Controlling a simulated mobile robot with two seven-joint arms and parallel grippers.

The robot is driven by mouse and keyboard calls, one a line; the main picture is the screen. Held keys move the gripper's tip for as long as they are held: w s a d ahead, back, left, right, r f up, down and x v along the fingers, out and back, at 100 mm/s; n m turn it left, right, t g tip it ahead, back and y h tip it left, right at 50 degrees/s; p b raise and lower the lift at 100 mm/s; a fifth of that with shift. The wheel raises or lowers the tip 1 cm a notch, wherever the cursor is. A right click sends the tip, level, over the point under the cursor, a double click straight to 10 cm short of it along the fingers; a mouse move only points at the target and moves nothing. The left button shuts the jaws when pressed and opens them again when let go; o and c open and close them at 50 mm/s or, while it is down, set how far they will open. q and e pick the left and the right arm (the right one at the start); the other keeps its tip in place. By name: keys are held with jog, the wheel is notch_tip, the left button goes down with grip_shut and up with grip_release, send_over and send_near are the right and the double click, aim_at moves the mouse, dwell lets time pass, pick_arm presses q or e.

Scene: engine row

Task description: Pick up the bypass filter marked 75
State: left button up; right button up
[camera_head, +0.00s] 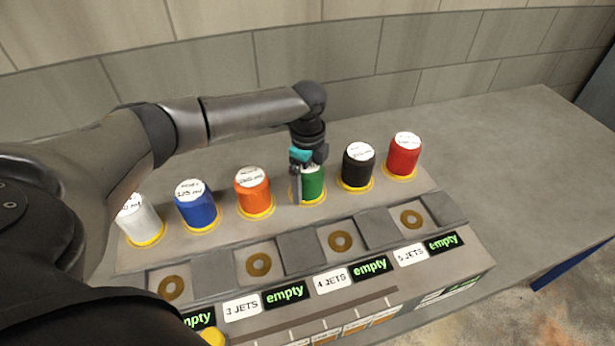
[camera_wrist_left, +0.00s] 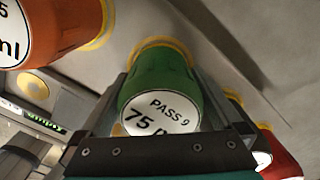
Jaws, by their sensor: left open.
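The green filter (camera_head: 313,185) stands upright in a yellow ring, in the row on the grey bench. In the left wrist view its white label on the green filter (camera_wrist_left: 165,80) reads "PASS 9" and "75", with the rest cut off. My left gripper (camera_head: 308,185) reaches down over it from above. In the left wrist view the fingers of my left gripper (camera_wrist_left: 170,105) are open, one on each side of the green filter. I cannot tell whether they touch it. My right gripper is not in view.
An orange filter (camera_head: 253,192) stands left of the green one and a black filter (camera_head: 357,168) close on its right. Blue (camera_head: 195,207), white (camera_head: 138,220) and red (camera_head: 404,157) filters complete the row. In front are recesses with brass rings (camera_head: 340,241) and "empty" displays (camera_head: 370,267). The right bench is clear.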

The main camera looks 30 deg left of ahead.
pick_arm(q)
jog(key=shift+r, duration=0.1)
grip_shut()
dwell(0.6)
